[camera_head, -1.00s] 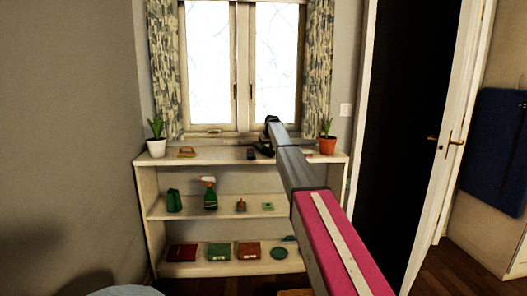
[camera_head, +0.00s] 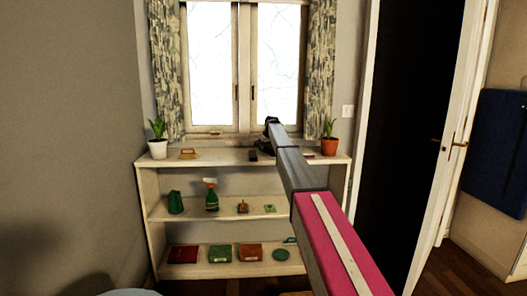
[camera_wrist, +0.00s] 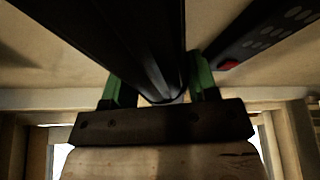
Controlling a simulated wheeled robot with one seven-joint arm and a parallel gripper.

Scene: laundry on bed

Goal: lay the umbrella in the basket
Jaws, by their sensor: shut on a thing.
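My gripper (camera_wrist: 160,92) has its green fingers on both sides of a long black folded thing, which looks like the umbrella (camera_wrist: 135,35). The gripper is shut on it. The umbrella runs away from the fingers over the pale top board of the shelf; I cannot tell if it touches the board. In the head view my gripper (camera_head: 268,143) is small and dark above the shelf top, and my arm hides part of it. No basket can be made out in these frames.
A dark remote with a red button (camera_wrist: 240,45) lies beside the umbrella on the shelf top (camera_head: 220,157). Potted plants (camera_head: 158,147) (camera_head: 329,145) stand at both ends. A spray bottle (camera_head: 211,196) and several boxes fill lower boards. The window is behind.

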